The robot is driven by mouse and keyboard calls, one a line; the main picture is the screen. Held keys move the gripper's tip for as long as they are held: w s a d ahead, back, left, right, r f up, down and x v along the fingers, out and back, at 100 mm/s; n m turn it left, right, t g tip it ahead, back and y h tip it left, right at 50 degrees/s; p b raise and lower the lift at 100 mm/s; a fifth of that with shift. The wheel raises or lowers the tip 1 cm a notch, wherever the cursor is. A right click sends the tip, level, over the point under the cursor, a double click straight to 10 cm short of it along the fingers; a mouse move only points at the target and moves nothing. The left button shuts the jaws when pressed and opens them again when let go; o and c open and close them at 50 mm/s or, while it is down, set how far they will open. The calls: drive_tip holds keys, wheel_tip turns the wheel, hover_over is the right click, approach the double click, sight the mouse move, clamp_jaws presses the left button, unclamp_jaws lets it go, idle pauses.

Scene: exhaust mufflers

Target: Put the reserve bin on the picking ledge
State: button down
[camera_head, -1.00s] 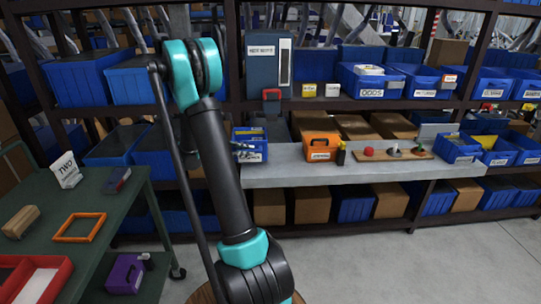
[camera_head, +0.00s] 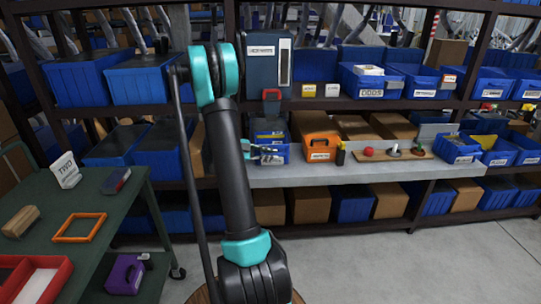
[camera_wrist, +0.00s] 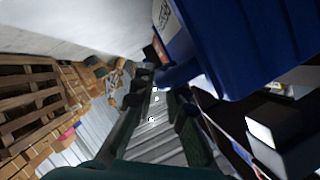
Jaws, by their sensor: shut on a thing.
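The reserve bin (camera_head: 273,133) is a small blue open bin with things inside. It is at the left end of the grey picking ledge (camera_head: 360,170), left of an orange bin; its front label is partly covered and unreadable. My gripper (camera_head: 266,152) is shut on it at its front side. In the wrist view the blue bin (camera_wrist: 225,45) fills the upper right, and my gripper (camera_wrist: 160,75) has its fingertips against a part of it. The bin looks roughly upright; I cannot tell whether its base touches the ledge.
The orange bin (camera_head: 321,147) stands close on the right, with a small black-and-yellow bottle (camera_head: 341,154) beside it. A wooden board with knobs (camera_head: 395,154) and blue bins (camera_head: 458,148) are further right. A blue-grey waste box (camera_head: 268,65) is above. A green cart (camera_head: 105,205) stands at left.

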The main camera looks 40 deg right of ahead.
drive_tip(key=c, duration=1.6)
unclamp_jaws()
drive_tip(key=shift+o, duration=0.2)
drive_tip(key=v, duration=1.1)
drive_tip(key=s+a+f+n+t+y, duration=0.4)
drive_tip(key=s+a+n+y, duration=0.3)
drive_tip(key=s+a+n, duration=0.3)
drive_tip(key=s+a+f+n+t+y, duration=0.4)
drive_tip(key=s+a+n+y, duration=0.3)
drive_tip(key=s+a+n, duration=0.4)
drive_tip(key=a+n, duration=0.6)
drive_tip(key=n, duration=0.2)
drive_tip(key=shift+s+n, duration=0.3)
drive_tip(key=shift+a+f, duration=0.1)
